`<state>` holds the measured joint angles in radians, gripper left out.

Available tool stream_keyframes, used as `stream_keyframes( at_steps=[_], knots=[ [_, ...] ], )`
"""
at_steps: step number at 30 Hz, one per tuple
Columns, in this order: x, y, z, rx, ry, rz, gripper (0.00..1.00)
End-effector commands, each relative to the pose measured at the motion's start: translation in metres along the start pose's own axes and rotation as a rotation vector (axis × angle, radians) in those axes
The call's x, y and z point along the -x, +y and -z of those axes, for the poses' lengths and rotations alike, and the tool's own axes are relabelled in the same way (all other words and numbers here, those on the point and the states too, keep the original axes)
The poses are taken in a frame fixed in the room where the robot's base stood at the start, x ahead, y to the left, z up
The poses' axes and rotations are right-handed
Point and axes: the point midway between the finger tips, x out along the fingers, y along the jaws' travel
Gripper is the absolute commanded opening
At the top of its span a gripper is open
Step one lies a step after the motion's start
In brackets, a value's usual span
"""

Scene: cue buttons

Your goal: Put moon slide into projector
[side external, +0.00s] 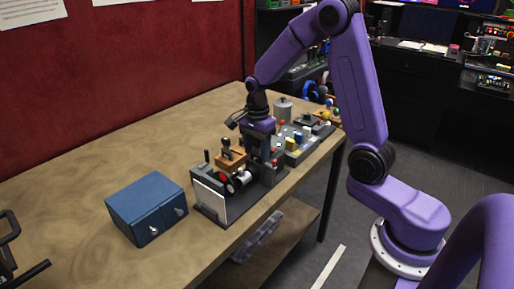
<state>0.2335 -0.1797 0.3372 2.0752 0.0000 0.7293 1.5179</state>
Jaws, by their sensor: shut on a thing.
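The projector seems to be the dark grey device (266,176) with a white upright panel (209,200) at its left end. An orange-brown block (229,158) with a dark knob on top sits on the device, with round red and white parts below it. My gripper (262,155) points down over the device, just right of the orange-brown block. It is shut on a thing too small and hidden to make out. I cannot pick out the moon slide or its picture in this view.
A blue box (147,209) with two knobs stands left of the device. To the right are a grey panel (295,153) with coloured buttons and a grey lidded pot (283,108). The wooden table (110,160) is clear at the back left. Its front edge runs close to the device.

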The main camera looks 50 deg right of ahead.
Motion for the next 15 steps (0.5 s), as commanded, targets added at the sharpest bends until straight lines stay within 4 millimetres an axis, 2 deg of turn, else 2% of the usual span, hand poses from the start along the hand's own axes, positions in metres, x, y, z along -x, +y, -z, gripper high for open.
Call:
stream_keyframes(
  at_steps=[14, 15],
  knots=[
    [-0.0069, 0.0000, 0.0000, 0.000, 0.000, 0.000, 0.21],
    [-0.0069, 0.0000, 0.0000, 0.000, 0.000, 0.000, 0.62]
  ],
)
